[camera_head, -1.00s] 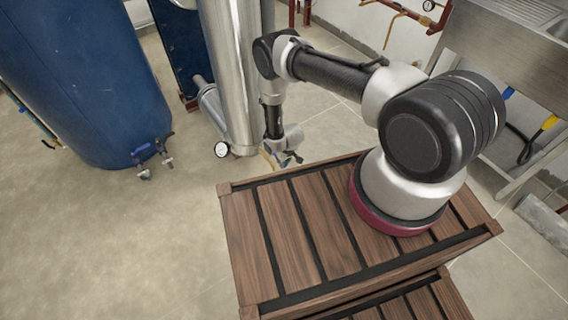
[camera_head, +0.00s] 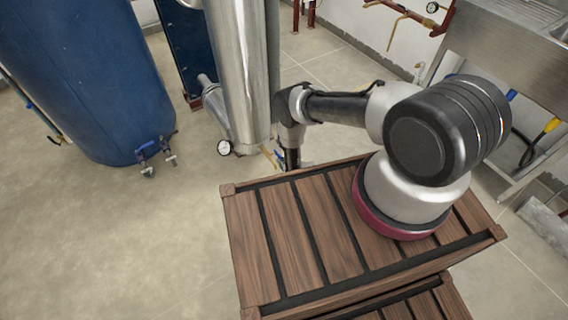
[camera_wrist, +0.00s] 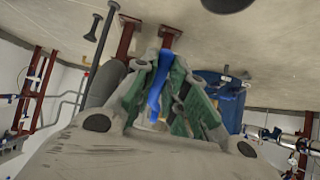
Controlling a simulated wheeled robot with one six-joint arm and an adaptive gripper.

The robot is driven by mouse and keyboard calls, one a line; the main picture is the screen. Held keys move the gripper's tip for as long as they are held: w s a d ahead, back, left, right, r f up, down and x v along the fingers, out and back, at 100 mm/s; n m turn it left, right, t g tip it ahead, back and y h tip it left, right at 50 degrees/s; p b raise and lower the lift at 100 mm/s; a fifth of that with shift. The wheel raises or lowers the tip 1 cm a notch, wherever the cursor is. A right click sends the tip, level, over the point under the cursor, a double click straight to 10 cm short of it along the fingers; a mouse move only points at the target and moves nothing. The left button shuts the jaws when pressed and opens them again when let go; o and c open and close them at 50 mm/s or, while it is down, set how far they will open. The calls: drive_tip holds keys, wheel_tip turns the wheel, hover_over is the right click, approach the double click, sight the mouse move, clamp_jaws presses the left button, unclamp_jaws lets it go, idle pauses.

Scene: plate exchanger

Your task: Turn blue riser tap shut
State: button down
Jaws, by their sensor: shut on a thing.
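In the wrist view, the blue tap handle (camera_wrist: 157,86) stands between the green-padded fingers of my gripper (camera_wrist: 162,76). The fingers are closed in on it from both sides. The tap's body and the pipe it sits on are mostly hidden behind the fingers, so I cannot tell how far the handle is turned. In the head view my gripper is hidden below my forearm, behind the edge of the wooden crate. A small blue bit shows there beside the foot of the steel column (camera_head: 247,75).
A large blue tank (camera_head: 85,80) stands at the left, with small blue-handled taps low on its side. A round gauge (camera_head: 224,147) sits by the column's foot. The slatted wooden crate (camera_head: 290,225) is in front. A steel sink (camera_head: 490,60) is at the right. Floor at the left is clear.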

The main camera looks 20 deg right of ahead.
idle(0.4)
drive_tip(key=c, duration=1.4)
unclamp_jaws()
drive_tip(key=shift+c, duration=0.2)
drive_tip(key=v, duration=1.2)
